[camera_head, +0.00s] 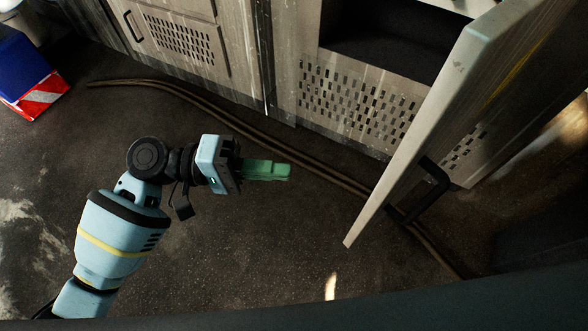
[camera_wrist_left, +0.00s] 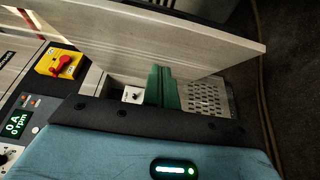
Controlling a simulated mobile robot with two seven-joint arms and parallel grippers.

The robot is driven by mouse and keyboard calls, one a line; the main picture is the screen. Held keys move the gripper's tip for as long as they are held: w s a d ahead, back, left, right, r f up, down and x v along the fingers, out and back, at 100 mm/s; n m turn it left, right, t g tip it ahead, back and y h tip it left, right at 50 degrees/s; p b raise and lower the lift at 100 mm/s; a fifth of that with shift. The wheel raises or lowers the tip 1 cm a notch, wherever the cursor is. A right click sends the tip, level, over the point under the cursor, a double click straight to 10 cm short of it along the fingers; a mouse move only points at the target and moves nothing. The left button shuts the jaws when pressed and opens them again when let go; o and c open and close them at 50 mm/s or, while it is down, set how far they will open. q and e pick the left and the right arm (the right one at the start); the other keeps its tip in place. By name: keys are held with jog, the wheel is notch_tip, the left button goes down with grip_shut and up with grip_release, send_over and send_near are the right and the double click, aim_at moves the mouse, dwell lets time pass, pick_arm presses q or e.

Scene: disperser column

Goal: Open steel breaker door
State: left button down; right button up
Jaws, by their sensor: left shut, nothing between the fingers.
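The steel breaker door (camera_head: 440,105) stands swung out from the cabinet at the right of the head view, with a dark opening behind it. Its black bar handle (camera_head: 432,190) is on the side facing away from my left gripper. The door panel (camera_wrist_left: 170,35) also spans the upper part of the left wrist view. My left gripper (camera_head: 288,172) has green fingers, shut and empty, to the left of the door and apart from it. Its fingers also show in the left wrist view (camera_wrist_left: 160,72). My right gripper is not in view.
The cabinet front (camera_head: 350,105) has a perforated panel. Another cabinet door (camera_head: 175,35) is at upper left. A cable (camera_head: 230,118) runs across the floor. A blue, red and white object (camera_head: 30,75) is at far left. A red switch (camera_wrist_left: 61,64) sits on a yellow plate.

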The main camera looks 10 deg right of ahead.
pick_arm(q)
jog(key=s+d, duration=0.5)
jog(key=d, duration=0.5)
jog(key=shift+d, duration=0.25)
